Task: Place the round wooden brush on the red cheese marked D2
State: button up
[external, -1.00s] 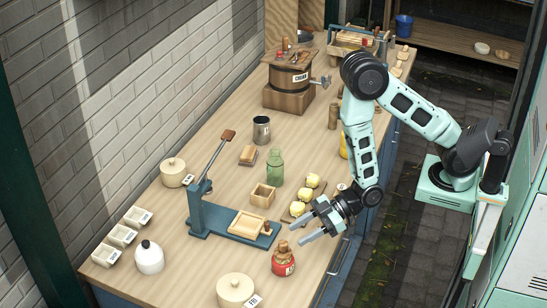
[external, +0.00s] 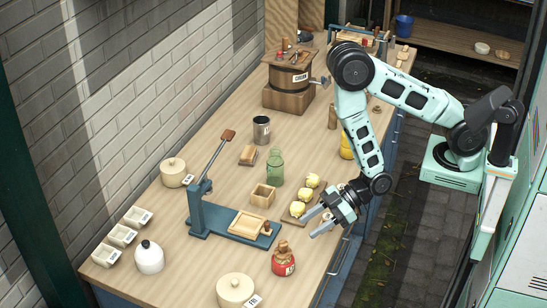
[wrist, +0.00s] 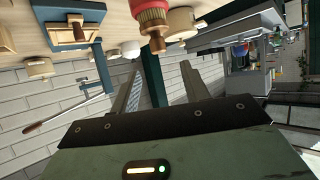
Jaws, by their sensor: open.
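The red cheese (external: 283,265) stands near the front right edge of the bench, with a pale label too small to read. The brown round wooden brush (external: 283,247) sits on top of it, seemingly upright. In the wrist view, which looks upside down, the red cheese (wrist: 150,12) and the brush (wrist: 155,40) show at the top, beyond the fingers. My gripper (external: 312,224) is open and empty, above and to the right of the brush and apart from it. Its two fingers (wrist: 163,85) show spread in the wrist view.
A blue press (external: 215,222) with a wooden tray stands left of the cheese. A board with yellow pieces (external: 299,209) lies close beside my gripper. A cream round cheese (external: 234,291) and a white rounded jar (external: 149,258) stand at the front.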

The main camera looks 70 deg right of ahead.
jog(key=s+d+r+g+h, duration=0.4)
jog(key=s+r, duration=0.4)
jog(key=s+d+r+m+g+h, duration=0.1)
jog(key=s+d+r+g+h, duration=0.3)
jog(key=s+r, duration=0.4)
jog(key=shift+d+r+g, duration=0.25)
jog(key=shift+r+g, duration=0.15)
jog(key=shift+r, duration=0.25)
jog(key=shift+s+f, duration=0.1)
